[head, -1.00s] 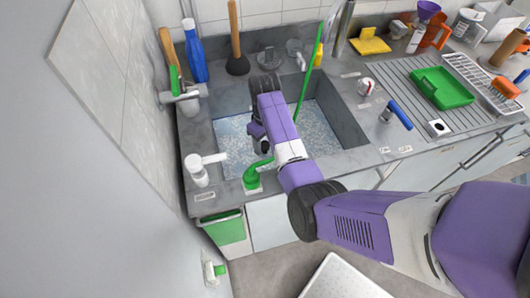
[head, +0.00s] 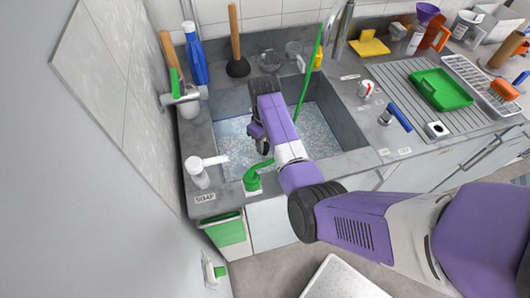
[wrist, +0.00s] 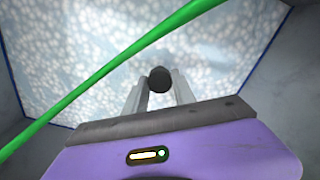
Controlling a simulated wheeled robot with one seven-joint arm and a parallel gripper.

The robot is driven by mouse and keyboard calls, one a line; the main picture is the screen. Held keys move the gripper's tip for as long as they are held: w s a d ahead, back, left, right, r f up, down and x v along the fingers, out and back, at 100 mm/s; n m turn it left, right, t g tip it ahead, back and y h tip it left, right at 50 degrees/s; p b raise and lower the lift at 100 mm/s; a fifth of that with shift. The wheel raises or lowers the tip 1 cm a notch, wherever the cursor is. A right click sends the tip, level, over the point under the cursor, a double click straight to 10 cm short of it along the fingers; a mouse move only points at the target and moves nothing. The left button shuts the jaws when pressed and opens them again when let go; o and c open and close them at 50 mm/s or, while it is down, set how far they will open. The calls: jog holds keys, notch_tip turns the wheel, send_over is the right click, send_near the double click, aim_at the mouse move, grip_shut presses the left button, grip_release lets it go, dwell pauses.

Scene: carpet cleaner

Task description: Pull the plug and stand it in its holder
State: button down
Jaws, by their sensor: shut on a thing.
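A dark round knob (wrist: 160,79), which looks like the plug's top, shows between the fingertips of my gripper (wrist: 160,88) in the wrist view. The fingers are shut on it. In the head view my gripper (head: 262,146) reaches down into the sink (head: 340,133), whose floor has a pale blue speckled look. My arm hides part of the sink, and the plug is not clear there. A small white block with a dark round hole (head: 437,129) stands on the right counter; I cannot tell whether it is the holder.
A green hose (head: 309,82) slants across the sink; it crosses the wrist view close by. A green tray (head: 443,87) lies on the drainer to the right.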

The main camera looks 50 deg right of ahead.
jog(key=shift+r+p, duration=0.55)
jog(key=shift+p, duration=0.1)
dwell(0.3)
jog(key=shift+r+p, duration=1.15)
